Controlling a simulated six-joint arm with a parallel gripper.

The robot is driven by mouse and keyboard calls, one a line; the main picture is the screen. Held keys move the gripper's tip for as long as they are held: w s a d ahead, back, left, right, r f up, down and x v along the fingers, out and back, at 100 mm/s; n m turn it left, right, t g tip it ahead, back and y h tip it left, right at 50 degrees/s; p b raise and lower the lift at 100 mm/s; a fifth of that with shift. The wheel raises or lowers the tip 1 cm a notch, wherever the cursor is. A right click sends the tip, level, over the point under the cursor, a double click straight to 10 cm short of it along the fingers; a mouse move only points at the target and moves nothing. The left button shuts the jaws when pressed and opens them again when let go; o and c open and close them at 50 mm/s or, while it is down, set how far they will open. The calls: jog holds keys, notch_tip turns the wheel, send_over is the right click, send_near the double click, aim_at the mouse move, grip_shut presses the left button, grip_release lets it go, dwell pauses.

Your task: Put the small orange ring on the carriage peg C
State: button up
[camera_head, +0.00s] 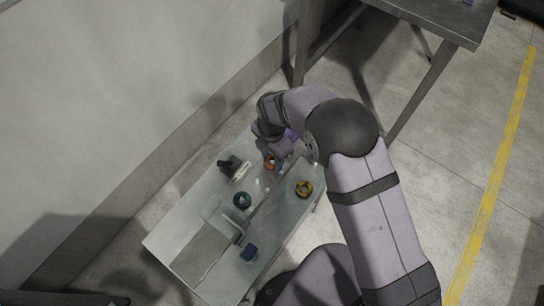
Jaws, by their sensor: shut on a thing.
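My gripper (275,160) is low over the far part of the worktop, partly hidden by its own wrist and arm. It is shut on the small orange ring (269,163), which shows as a small orange patch at the fingertips. I cannot tell whether the ring touches anything below. The carriage and its pegs are too small to tell apart here, and no letter C can be read.
A light worktop (178,232) stands by the wall. A steel table (440,18) stands at the upper right.

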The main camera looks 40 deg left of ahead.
jog(key=shift+f, duration=0.25)
jog(key=shift+f+b, duration=0.35)
jog(key=shift+b, duration=0.05)
jog(key=shift+f, duration=0.2)
dwell(0.6)
jog(key=o, duration=1.5)
jog(key=shift+r+p, duration=2.65)
jog(key=shift+r, duration=1.15)
